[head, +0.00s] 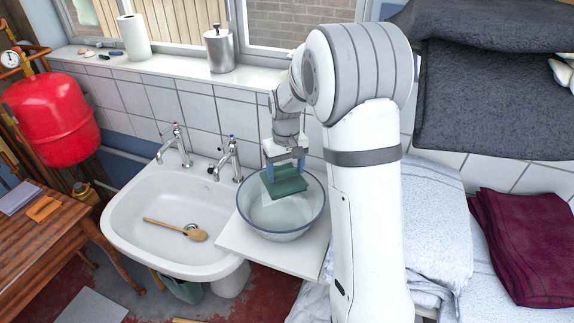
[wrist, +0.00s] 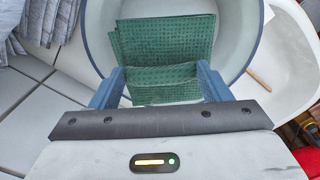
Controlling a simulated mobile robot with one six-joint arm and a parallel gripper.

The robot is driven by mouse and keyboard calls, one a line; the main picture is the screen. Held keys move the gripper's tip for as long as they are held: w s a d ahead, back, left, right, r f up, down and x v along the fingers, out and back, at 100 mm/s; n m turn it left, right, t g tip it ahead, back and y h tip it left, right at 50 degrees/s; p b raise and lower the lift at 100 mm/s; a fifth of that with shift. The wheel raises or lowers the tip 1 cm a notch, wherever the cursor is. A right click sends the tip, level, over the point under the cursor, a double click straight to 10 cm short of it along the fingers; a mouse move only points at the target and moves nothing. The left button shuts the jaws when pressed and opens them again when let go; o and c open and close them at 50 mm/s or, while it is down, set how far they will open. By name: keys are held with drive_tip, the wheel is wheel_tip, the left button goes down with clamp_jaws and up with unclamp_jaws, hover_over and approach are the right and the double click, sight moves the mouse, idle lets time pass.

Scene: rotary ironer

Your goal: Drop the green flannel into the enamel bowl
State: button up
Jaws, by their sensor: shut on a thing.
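The green flannel (head: 285,182) is folded and hangs from my gripper (head: 284,163), which is shut on it. In the wrist view the flannel (wrist: 165,50) shows between the two blue fingers of my gripper (wrist: 163,85). The enamel bowl (head: 281,234) is pale with a blue rim and stands on a white board beside the sink. The flannel is over the bowl's opening, toward its back side. The bowl's rim also shows in the wrist view (wrist: 252,45). I cannot tell whether the flannel touches the bowl's inside.
A white sink (head: 135,225) with a wooden spoon (head: 176,229) in it stands left of the bowl, with two taps (head: 228,158) behind. Folded grey cloth (head: 438,225) and maroon cloth (head: 525,245) lie to the right. A metal canister (head: 219,48) stands on the sill.

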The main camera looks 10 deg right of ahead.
sight(286, 173)
drive_tip(key=shift+f+b, duration=1.2)
drive_tip(key=shift+f, duration=1.1)
drive_tip(key=o, duration=1)
drive_tip(key=shift+o, duration=0.2)
drive_tip(key=shift+r, duration=0.1)
wheel_tip(286, 173, up, 7)
drive_tip(key=shift+w+f+b, duration=0.1)
drive_tip(key=shift+b, duration=0.55)
drive_tip(key=shift+r, duration=0.45)
